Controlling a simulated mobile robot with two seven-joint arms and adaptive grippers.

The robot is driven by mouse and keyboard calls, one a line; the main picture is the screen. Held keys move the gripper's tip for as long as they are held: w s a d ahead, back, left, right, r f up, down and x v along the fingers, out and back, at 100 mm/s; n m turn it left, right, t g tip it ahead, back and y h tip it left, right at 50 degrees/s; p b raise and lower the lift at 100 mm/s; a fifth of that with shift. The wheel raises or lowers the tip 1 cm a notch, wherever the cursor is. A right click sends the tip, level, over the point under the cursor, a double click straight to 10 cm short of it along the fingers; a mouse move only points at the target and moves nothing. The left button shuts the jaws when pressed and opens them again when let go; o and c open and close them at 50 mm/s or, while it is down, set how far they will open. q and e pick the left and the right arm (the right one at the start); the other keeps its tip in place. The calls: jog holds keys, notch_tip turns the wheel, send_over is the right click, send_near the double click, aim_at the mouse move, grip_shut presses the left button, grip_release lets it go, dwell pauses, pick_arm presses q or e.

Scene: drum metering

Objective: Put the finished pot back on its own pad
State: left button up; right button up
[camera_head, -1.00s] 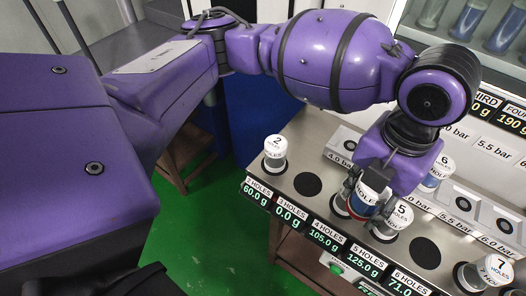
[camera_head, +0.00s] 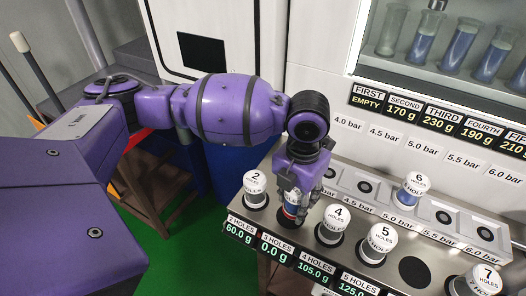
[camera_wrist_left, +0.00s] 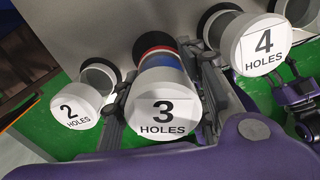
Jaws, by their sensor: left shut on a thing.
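The 3-holes pot (camera_head: 290,208), with blue and red bands, is held in my left gripper (camera_head: 298,200). In the left wrist view its white lid (camera_wrist_left: 162,112) reads "3 HOLES" and the gripper's fingers close on both sides of it. The pot is over the pad (camera_head: 285,222) between pots 2 and 4, whose display (camera_head: 276,247) reads 0.0 g. I cannot tell whether its base touches the pad. A purple and dark part (camera_wrist_left: 298,98) at the right of the wrist view looks like my right gripper; its jaws are unclear.
The 2-holes pot (camera_head: 255,190) stands to the left and the 4-holes pot (camera_head: 334,224) close to the right. The 5-holes pot (camera_head: 377,243) and 7-holes pot (camera_head: 480,283) stand further right, with an empty pad (camera_head: 415,272) between. The 6-holes pot (camera_head: 412,190) stands in the back row.

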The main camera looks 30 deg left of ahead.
aim_at(292, 206)
pick_arm(q)
jog(key=shift+w+a+f, duration=0.1)
jog(key=shift+a+f, duration=0.05)
jog(key=shift+f, duration=0.05)
jog(key=shift+w+a+f, duration=0.1)
jog(key=shift+f, duration=0.75)
jog(key=shift+w+a+f, duration=0.1)
jog(key=shift+f, duration=0.75)
jog(key=shift+f, duration=0.2)
jog(key=o, duration=1.4)
notch_tip(292, 206, up, 12)
jog(key=shift+r, duration=0.2)
